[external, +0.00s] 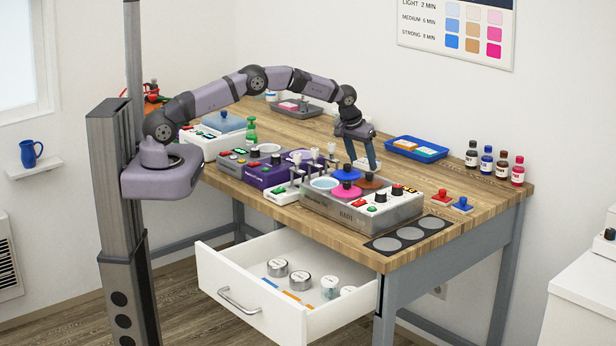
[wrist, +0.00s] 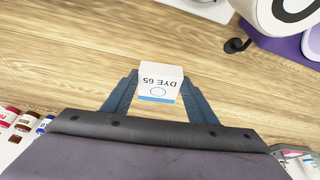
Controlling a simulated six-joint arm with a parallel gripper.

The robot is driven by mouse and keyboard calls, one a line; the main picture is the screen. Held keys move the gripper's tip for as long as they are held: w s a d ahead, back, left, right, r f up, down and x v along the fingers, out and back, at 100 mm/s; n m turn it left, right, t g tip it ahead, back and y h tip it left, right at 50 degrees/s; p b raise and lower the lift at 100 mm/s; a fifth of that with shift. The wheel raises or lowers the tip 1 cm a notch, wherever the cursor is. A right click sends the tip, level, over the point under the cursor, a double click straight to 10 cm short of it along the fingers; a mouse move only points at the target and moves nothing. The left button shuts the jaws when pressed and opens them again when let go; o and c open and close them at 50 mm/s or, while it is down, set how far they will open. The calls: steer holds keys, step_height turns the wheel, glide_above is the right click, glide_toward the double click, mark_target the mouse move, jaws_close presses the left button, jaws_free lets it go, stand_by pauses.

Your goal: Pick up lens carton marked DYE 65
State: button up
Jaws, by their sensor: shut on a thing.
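The lens carton marked DYE 65 (wrist: 160,88) is a small white box with a blue band and a blue ring, its lettering upside down in the wrist view. It sits between the two blue fingers of my gripper (wrist: 161,80), which is shut on it. In the external view my gripper (external: 365,162) points down over the wooden table, behind the grey dye-bath unit. A pale bit of the carton (external: 360,164) shows beside the fingers there. I cannot tell whether the carton touches the table.
The grey dye-bath unit (external: 335,209) with coloured lids stands close in front. A blue tray (external: 416,149) with cartons lies behind to the right, near several small bottles (external: 487,161). An open drawer (external: 260,310) juts out below. Bare wood surrounds the carton.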

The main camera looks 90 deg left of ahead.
mark_target(363, 164)
step_height(363, 164, up, 10)
steer(key=b, duration=0.1)
steer(key=shift+b, duration=0.4)
steer(key=shift+d, duration=0.1)
